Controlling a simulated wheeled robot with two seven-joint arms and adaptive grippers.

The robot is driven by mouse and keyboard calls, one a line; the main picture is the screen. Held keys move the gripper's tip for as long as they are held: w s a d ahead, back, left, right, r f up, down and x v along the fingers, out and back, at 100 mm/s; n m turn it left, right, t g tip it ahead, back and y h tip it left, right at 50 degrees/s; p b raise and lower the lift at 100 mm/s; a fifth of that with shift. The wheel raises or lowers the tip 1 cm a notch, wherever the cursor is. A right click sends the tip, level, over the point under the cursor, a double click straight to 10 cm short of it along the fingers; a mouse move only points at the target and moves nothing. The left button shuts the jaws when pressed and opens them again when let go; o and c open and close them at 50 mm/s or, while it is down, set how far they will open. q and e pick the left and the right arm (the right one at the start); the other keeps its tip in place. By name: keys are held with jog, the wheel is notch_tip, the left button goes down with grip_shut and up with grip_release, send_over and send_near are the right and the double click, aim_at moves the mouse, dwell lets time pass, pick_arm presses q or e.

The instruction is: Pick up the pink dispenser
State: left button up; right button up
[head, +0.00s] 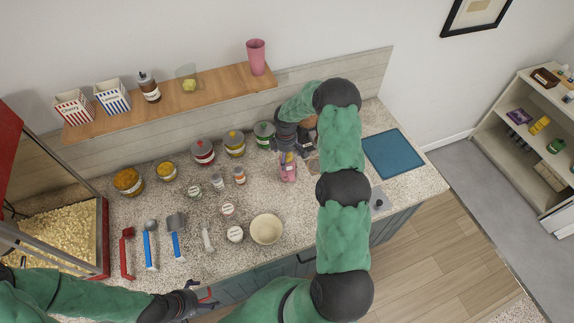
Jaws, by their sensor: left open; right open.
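The pink dispenser (288,172) stands on the speckled counter, right of the small bottles. My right gripper (289,156) is open, with its fingers at the dispenser's upper part and partly hiding it. I cannot tell whether they touch it. My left gripper (203,298) is open and empty at the counter's front edge, low in the picture, far from the dispenser.
Several lidded jars (203,152) stand behind small bottles on the counter (290,215). A cream bowl (266,229) is in front. Scoops (175,235) lie left, near the popcorn machine (103,240). A blue mat (393,153) lies right. A shelf (215,93) holds a pink cup (256,58).

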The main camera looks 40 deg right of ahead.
jog(key=shift+d+f+p, duration=0.1)
jog(key=shift+f+p, duration=0.3)
jog(key=shift+f, duration=1.4)
jog(key=c, duration=1.4)
